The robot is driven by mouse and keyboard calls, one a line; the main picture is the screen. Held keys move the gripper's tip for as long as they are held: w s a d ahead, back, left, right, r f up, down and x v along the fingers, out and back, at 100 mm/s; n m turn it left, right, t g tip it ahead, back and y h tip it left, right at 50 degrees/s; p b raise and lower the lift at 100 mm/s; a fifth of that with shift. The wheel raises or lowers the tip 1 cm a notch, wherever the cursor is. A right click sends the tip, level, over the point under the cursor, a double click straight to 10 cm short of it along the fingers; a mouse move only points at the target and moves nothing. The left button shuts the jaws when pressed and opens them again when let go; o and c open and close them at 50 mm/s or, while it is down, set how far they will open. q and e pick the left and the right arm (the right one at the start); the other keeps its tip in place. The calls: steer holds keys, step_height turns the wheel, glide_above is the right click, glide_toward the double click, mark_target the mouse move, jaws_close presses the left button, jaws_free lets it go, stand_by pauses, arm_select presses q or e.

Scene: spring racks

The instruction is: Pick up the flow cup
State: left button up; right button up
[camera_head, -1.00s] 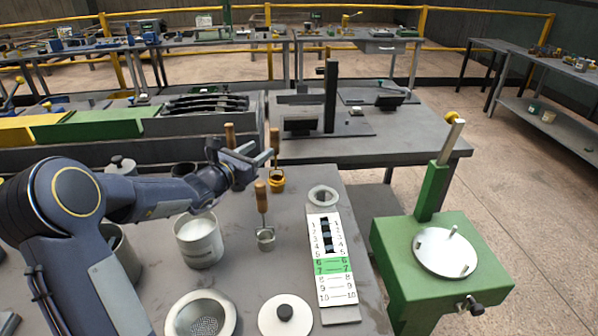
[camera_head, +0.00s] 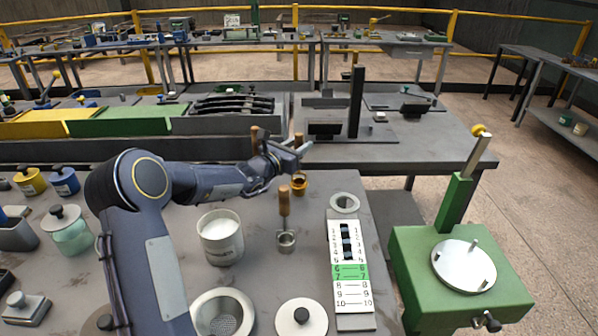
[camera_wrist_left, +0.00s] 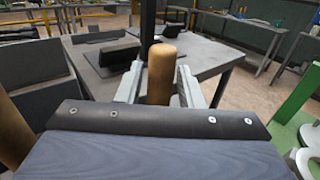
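Several cups with upright wooden handles stand on the grey bench. A brass-coloured one (camera_head: 299,186) stands towards the back, its wooden handle rising to my left gripper (camera_head: 300,148). A silver one (camera_head: 286,241) stands nearer, in front of the gripper. A third wooden handle (camera_head: 255,137) shows behind my arm, its cup hidden. In the left wrist view, the brass cup's handle (camera_wrist_left: 162,75) stands between my two fingers, with a narrow gap at the sides. The left gripper looks open around it. My right gripper is not in view.
A white tub (camera_head: 220,240), a sieve (camera_head: 222,312), a lidded white disc (camera_head: 301,318) and a numbered board (camera_head: 350,272) stand close by. A ring (camera_head: 344,203) lies behind the board. A green stand (camera_head: 462,285) is at the right.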

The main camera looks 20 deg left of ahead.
arm_select(q)
steer(key=c, duration=0.6)
steer(key=shift+r, duration=0.15)
steer(key=shift+c, duration=0.2)
